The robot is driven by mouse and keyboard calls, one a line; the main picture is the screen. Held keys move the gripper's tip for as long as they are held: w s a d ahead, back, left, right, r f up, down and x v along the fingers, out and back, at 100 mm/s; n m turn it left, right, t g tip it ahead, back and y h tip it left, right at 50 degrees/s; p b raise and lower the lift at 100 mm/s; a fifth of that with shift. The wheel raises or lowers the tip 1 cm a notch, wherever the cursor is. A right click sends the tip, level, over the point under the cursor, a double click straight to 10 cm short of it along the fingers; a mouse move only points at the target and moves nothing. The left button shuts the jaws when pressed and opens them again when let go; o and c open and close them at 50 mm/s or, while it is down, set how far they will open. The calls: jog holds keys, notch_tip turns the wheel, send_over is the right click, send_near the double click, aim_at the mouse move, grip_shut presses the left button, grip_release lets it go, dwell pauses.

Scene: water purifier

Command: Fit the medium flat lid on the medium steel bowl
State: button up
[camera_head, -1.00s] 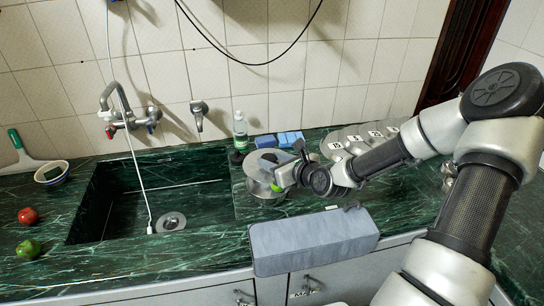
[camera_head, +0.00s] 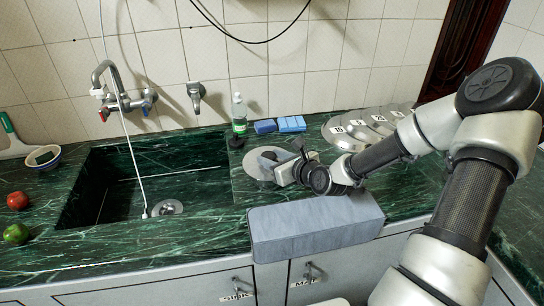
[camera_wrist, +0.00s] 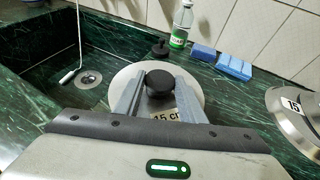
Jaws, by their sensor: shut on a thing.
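The medium flat lid is a pale steel disc (camera_wrist: 130,72) with a black knob (camera_wrist: 159,80) and a "15 cm" label. It also shows in the head view (camera_head: 256,170), at the counter right of the sink. My gripper (camera_wrist: 159,90) is shut on the knob from both sides; in the head view my gripper (camera_head: 296,160) reaches in from the right. The lid looks roughly level. The medium steel bowl cannot be made out now; the lid and my gripper cover the spot where a steel wall showed earlier. Whether the lid rests on a rim cannot be told.
A grey box (camera_head: 315,228) stands in front at the counter edge. A bottle (camera_head: 239,115) and blue sponges (camera_head: 290,124) are behind. Several labelled lids (camera_head: 345,130) lie to the right.

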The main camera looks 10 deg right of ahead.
jog(key=shift+f, duration=0.1)
jog(key=o, duration=1.1)
jog(key=shift+o, duration=0.2)
jog(key=p+v, duration=0.7)
jog(key=v, duration=1)
jog(key=shift+s+d, duration=0.15)
